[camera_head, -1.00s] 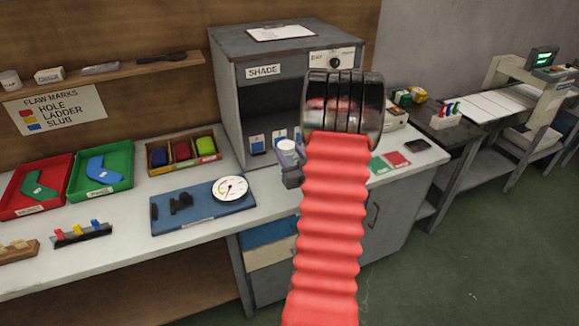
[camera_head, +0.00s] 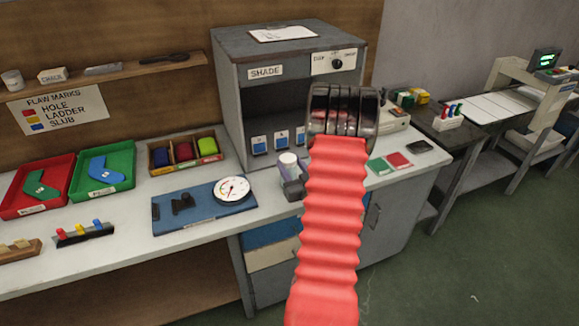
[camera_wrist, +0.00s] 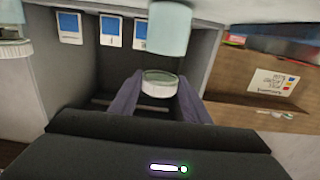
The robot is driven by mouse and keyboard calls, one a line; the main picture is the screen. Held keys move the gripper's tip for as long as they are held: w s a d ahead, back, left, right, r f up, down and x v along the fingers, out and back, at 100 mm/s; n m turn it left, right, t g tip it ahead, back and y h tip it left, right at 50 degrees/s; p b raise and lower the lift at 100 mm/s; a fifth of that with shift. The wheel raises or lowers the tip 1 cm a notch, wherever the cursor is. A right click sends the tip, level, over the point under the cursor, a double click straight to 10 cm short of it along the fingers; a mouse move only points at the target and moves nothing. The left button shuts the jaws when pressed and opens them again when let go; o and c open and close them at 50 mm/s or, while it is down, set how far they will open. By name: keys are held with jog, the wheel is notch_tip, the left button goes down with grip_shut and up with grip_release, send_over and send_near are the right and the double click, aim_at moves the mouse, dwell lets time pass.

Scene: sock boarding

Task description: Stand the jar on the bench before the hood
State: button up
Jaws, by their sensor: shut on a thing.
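The jar (camera_head: 288,158), with a pale round top, is in my gripper (camera_head: 291,176) in front of the hood's (camera_head: 228,105) open front. In the wrist view, which is upside down, its white lid (camera_wrist: 160,84) shows between the two purple-grey fingers of my gripper (camera_wrist: 158,95), with a pale blue-green body (camera_wrist: 168,28) beyond it. My gripper is shut on the jar. The jar's base is hidden in the head view, and I cannot tell whether it touches the bench (camera_head: 120,250).
Blue-marked cards (camera_head: 259,143) stand inside the hood. A blue board (camera_head: 165,217) with a round gauge (camera_head: 232,189) lies left of my gripper. Green (camera_head: 380,166) and red (camera_head: 399,160) swatches and a dark flat item (camera_head: 420,146) lie to the right. My red arm hides part of the hood and bench.

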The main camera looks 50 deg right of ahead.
jog(key=o, duration=1.5)
jog(key=shift+s, duration=0.15)
jog(key=v, duration=1.1)
jog(key=shift+s+a, duration=0.25)
jog(key=shift+s, duration=0.1)
